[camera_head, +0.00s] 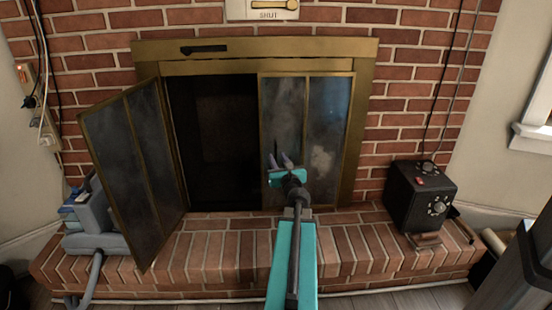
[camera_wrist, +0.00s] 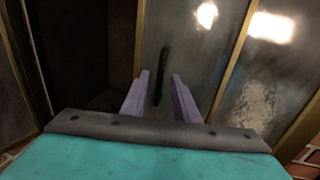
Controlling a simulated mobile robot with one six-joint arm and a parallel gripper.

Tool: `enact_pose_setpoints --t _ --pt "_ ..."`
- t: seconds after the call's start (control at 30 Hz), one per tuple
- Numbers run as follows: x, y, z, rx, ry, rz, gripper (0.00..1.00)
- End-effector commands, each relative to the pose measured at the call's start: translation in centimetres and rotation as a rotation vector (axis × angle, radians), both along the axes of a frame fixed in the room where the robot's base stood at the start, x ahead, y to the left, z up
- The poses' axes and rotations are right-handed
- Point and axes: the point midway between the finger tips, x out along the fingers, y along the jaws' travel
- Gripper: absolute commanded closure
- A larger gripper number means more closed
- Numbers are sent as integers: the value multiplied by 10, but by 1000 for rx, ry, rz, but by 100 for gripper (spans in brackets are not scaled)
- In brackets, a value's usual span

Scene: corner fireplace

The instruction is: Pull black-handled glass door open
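The right glass door (camera_head: 335,125) of the brass-framed fireplace is closed, with smudged panes. Its slim black handle (camera_wrist: 163,60) stands upright on the glass in the wrist view. My gripper (camera_head: 279,160) is in front of this door's lower left part. In the wrist view my gripper (camera_wrist: 160,76) has its two purple fingers apart, with the handle showing between and beyond them. I cannot tell whether either finger touches it. The left glass door (camera_head: 130,150) is swung open, out over the hearth, and the dark firebox (camera_head: 222,125) shows behind it.
A raised brick hearth (camera_head: 225,245) runs along the front. A black box with dials (camera_head: 420,195) stands on its right end, and a blue-grey appliance (camera_head: 95,225) on its left. A black lever (camera_head: 203,48) is on the top frame, below a SHUT plate (camera_head: 268,14).

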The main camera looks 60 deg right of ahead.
Motion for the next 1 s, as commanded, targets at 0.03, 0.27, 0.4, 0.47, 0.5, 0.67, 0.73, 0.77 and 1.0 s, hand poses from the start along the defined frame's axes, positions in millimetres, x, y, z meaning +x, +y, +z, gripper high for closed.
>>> enact_pose_setpoints --t 0.03,0.27,0.4,0.47,0.5,0.67,0.73,0.77,1.0 --pt "5 -5 -1 -1 0 1 72" --pt "18 -18 0 -1 -1 0 72" --pt "22 -22 0 0 0 0 72" --pt "24 -22 0 0 0 0 72" --pt "24 -23 0 0 0 0 72" --pt "24 -23 0 0 0 0 72" --pt "24 -23 0 0 0 0 72" --pt "24 -23 0 0 0 0 72" --pt "24 -22 0 0 0 0 100"
